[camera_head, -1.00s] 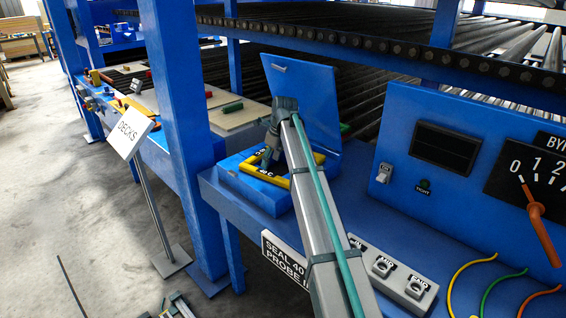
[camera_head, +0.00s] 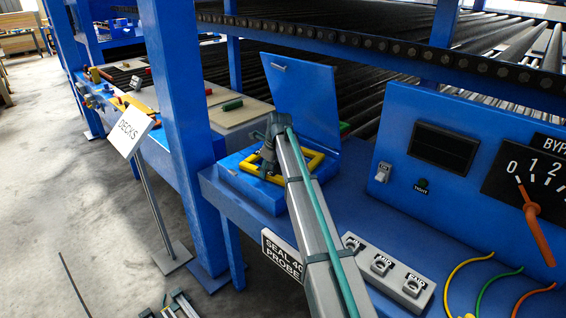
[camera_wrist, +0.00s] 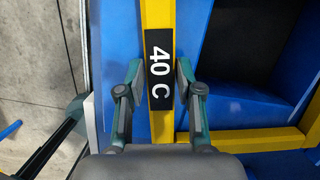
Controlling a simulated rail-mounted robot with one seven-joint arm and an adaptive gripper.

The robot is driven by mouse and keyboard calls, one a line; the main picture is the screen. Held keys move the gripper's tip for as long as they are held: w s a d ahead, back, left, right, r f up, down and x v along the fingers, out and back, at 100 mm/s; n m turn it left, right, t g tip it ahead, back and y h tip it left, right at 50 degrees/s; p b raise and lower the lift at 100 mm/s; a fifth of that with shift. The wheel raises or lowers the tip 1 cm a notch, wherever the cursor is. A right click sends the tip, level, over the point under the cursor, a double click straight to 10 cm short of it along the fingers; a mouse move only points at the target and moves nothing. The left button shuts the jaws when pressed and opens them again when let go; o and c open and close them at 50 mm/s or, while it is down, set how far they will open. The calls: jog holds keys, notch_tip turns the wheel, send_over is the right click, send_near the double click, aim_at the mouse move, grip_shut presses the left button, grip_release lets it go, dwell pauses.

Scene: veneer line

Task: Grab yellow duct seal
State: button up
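The yellow duct seal is a square yellow frame (camera_head: 314,163) lying in a blue box (camera_head: 232,184) with its lid (camera_head: 302,98) standing open. In the wrist view one bar of the seal (camera_wrist: 158,18) runs up the picture, with a black "40 C" label on it. My gripper (camera_wrist: 160,78) is open, with one finger on each side of the labelled bar. A narrow gap shows between each finger and the bar. In the head view my gripper (camera_head: 266,164) points down at the seal's left side and hides part of it.
A blue bench (camera_head: 345,215) carries the box. A grey switch block (camera_head: 385,268) and a blue panel with a dial (camera_head: 470,165) stand to the right. A blue post (camera_head: 180,130) and a "DECKS" sign (camera_head: 131,130) stand to the left.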

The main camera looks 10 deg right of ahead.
jog(key=c, duration=0.5)
grip_shut()
jog(key=shift+r, duration=0.15)
